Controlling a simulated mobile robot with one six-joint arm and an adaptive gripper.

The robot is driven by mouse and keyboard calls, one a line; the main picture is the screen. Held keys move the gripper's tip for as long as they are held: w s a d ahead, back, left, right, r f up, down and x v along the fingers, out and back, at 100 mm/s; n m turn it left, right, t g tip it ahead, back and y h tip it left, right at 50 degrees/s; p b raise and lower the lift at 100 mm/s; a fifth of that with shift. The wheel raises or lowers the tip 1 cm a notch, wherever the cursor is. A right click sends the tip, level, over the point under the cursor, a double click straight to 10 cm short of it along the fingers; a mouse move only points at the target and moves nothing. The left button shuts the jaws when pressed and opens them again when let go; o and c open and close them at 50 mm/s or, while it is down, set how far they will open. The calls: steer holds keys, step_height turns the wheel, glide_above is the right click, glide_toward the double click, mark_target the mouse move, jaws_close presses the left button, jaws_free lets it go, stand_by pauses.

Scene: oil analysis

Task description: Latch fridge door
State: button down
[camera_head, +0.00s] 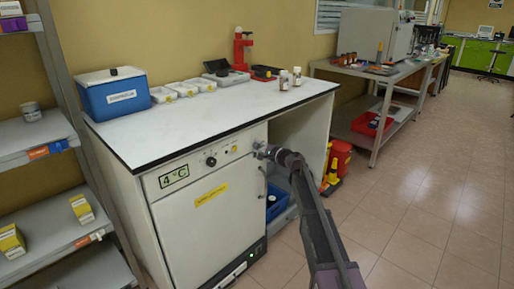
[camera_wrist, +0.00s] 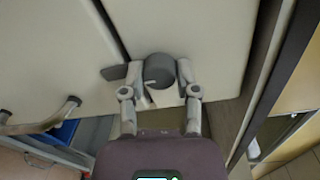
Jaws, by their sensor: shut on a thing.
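The white fridge (camera_head: 205,215) stands under the bench, with its door (camera_wrist: 50,60) closed or nearly so. The door's curved handle (camera_wrist: 45,120) shows at the left in the wrist view and near the door's right edge in the head view. A dark round latch knob (camera_wrist: 157,74) sits on the panel right of the door seam. Its flat tab (camera_wrist: 114,72) points left and appears to reach the door's edge. My gripper (camera_wrist: 162,66) is shut on the knob, one finger at each side. In the head view, my gripper (camera_head: 263,151) covers the knob.
The white bench top (camera_head: 215,115) above holds a blue box (camera_head: 113,97), trays and small bottles. An open bay beside the fridge holds a blue bin (camera_head: 277,205). Red and yellow containers (camera_head: 338,160) stand right of the bench. The floor (camera_head: 420,190) at right is clear.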

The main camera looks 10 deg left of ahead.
steer(key=shift+w, duration=0.15)
steer(key=shift+c, duration=1.8)
jaws_free()
